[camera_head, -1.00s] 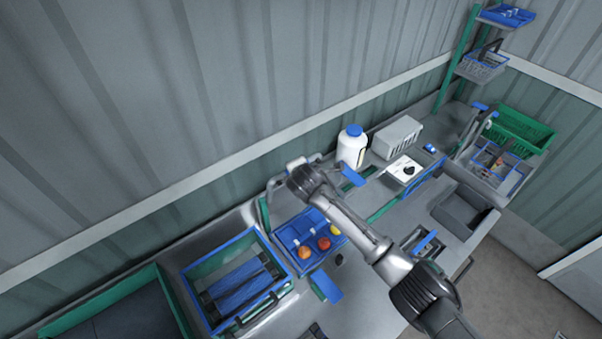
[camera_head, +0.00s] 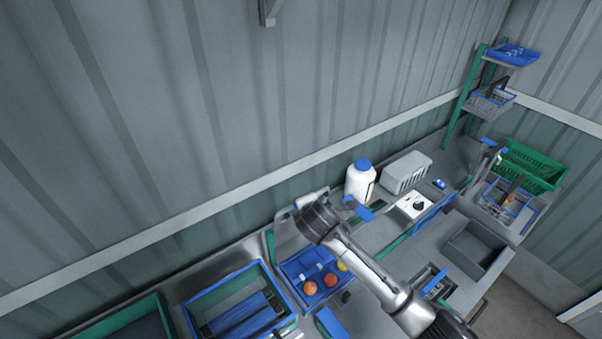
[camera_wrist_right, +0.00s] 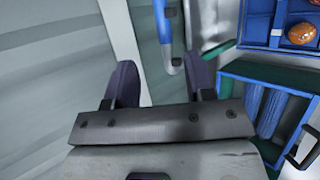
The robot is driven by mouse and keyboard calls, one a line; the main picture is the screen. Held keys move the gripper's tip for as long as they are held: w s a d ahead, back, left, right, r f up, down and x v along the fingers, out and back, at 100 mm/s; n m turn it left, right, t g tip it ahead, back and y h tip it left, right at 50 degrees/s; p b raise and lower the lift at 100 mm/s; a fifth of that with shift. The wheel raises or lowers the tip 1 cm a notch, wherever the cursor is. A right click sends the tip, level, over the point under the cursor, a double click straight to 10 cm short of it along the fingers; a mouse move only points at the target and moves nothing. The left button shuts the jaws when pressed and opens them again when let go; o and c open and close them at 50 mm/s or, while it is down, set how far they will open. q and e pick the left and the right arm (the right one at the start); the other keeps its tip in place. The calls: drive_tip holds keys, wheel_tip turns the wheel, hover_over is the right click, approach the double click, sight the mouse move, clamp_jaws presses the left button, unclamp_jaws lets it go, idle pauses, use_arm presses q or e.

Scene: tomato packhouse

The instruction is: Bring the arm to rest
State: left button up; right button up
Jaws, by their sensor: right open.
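My right arm (camera_head: 365,268) reaches in from the lower right of the head view, over the bench toward the back wall. Its gripper end (camera_head: 311,197) is partly hidden behind the wrist. In the right wrist view my right gripper (camera_wrist_right: 161,78) has its two dark fingers apart with nothing between them. A grey wall surface and a pale vertical strip lie beyond the fingers. My left gripper is in neither view.
A blue tray (camera_head: 293,267) with several tomatoes lies below the wrist. A green-and-blue roller bin (camera_head: 208,297) is to its left. The wall is close behind.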

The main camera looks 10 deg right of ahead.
drive_tip(key=s+r+m+t, duration=0.2)
drive_tip(key=s+r+m, duration=0.3)
drive_tip(key=r+m, duration=0.7)
drive_tip(key=s+d+r+m+y, duration=0.1)
drive_tip(key=s+d+r+m, duration=0.15)
drive_tip(key=s, duration=0.45)
drive_tip(key=s+d+f+m+g+p, duration=0.1)
drive_tip(key=s+d+f+g, duration=0.2)
drive_tip(key=s+f, duration=0.5)
drive_tip(key=s+d+f+m+g+p, duration=0.2)
drive_tip(key=s+f, duration=0.6)
drive_tip(key=s, duration=0.8)
drive_tip(key=s+d+f+m+g+p, duration=0.2)
drive_tip(key=s+d+f+g, duration=0.1)
drive_tip(key=s+f, duration=0.5)
drive_tip(key=s+d, duration=0.1)
drive_tip(key=s, duration=0.2)
drive_tip(key=shift+s+d+f+g+h, duration=0.3)
drive_tip(key=shift+s+d+f, duration=0.05)
drive_tip(key=shift+s+d, duration=0.05)
